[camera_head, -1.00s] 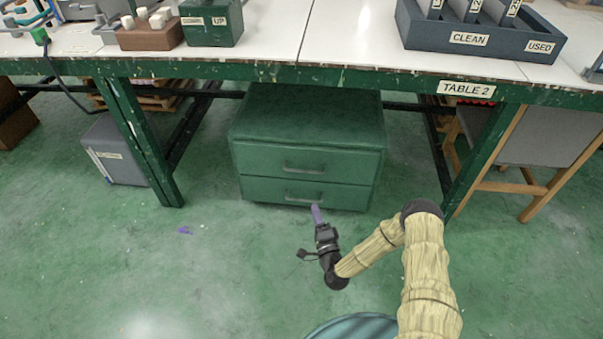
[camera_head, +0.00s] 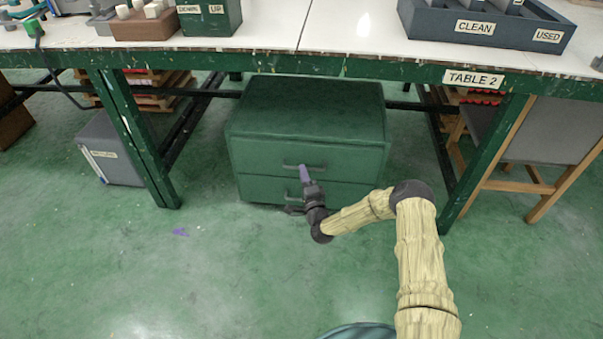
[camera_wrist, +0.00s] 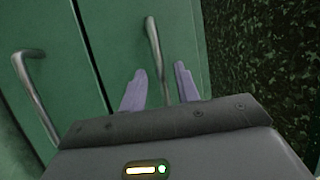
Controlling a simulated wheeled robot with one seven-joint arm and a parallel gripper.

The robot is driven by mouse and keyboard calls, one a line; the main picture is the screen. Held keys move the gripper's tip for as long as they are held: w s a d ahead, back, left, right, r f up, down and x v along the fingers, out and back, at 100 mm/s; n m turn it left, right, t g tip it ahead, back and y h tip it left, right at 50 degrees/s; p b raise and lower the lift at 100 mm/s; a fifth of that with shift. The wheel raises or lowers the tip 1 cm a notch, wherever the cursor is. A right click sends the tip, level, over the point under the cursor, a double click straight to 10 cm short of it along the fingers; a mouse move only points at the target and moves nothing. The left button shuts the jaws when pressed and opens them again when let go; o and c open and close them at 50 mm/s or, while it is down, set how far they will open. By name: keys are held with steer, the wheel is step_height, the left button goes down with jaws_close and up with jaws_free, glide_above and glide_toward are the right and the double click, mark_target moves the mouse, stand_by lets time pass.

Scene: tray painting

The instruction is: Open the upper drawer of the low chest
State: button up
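The low green chest (camera_head: 312,105) stands under the table with two drawers, both looking closed. In the wrist view, the upper handle (camera_wrist: 153,42) runs between the two spread fingers (camera_wrist: 160,88), with a gap visible on each side. The lower handle (camera_wrist: 30,80) is to the left there.
The table's green legs stand left (camera_head: 140,150) and right (camera_head: 485,155) of the chest. A grey box (camera_head: 112,150) is by the left leg, and a wooden chair (camera_head: 545,150) is at the right. The floor before the chest is clear, apart from a purple scrap (camera_head: 180,232).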

steer(key=shift+b+x, duration=0.45)
steer(key=shift+x, duration=1.15)
jaws_close()
